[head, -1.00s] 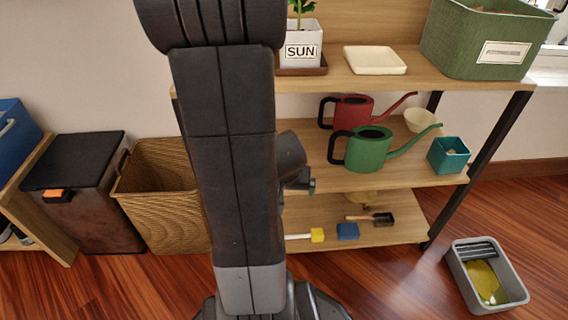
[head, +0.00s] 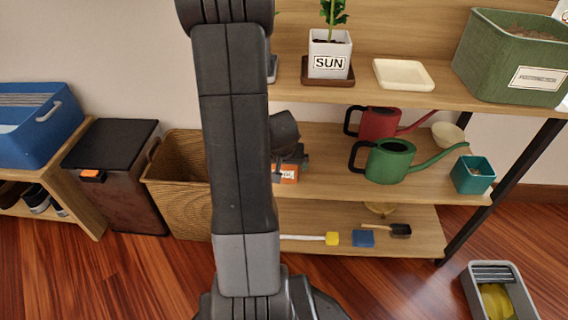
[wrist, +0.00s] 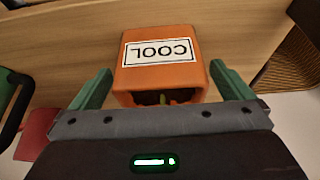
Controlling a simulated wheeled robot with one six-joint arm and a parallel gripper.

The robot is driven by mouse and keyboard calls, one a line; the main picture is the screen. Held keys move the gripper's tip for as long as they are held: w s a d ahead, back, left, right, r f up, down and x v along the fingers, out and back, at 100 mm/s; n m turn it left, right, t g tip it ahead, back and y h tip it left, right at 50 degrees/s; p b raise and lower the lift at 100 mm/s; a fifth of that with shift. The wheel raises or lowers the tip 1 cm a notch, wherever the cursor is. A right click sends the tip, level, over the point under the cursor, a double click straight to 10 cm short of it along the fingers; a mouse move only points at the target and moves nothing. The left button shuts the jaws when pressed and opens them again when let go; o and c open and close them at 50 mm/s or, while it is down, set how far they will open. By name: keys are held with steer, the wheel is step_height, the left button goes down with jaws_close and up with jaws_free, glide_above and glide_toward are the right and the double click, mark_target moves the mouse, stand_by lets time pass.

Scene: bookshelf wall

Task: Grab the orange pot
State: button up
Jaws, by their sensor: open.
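The orange pot (wrist: 160,79) is in the middle of the wrist view, with a white label reading COOL, upside down there. In the head view a small part of the orange pot (head: 289,180) shows on the middle shelf, mostly hidden behind my arm. My gripper (wrist: 161,72) is open, with one green finger on each side of the pot. A gap shows between each fingertip and the pot's side. In the head view my gripper (head: 297,158) is partly hidden by the arm, right at the pot.
A green watering can (head: 389,163) and a red one (head: 379,123) stand right of the pot. A teal pot (head: 472,175) is at the shelf's right end. The upper shelf (head: 360,92) holds a white SUN pot (head: 329,58). A wicker basket (head: 180,195) stands left.

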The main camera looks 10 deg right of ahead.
steer(key=shift+w+d+r, duration=0.1)
steer(key=shift+w+d, duration=0.15)
steer(key=shift+w, duration=0.6)
steer(key=b+x, duration=0.1)
steer(key=x, duration=0.2)
steer(key=shift+w+d, duration=0.1)
steer(key=shift+w, duration=0.15)
steer(key=c, duration=1.3)
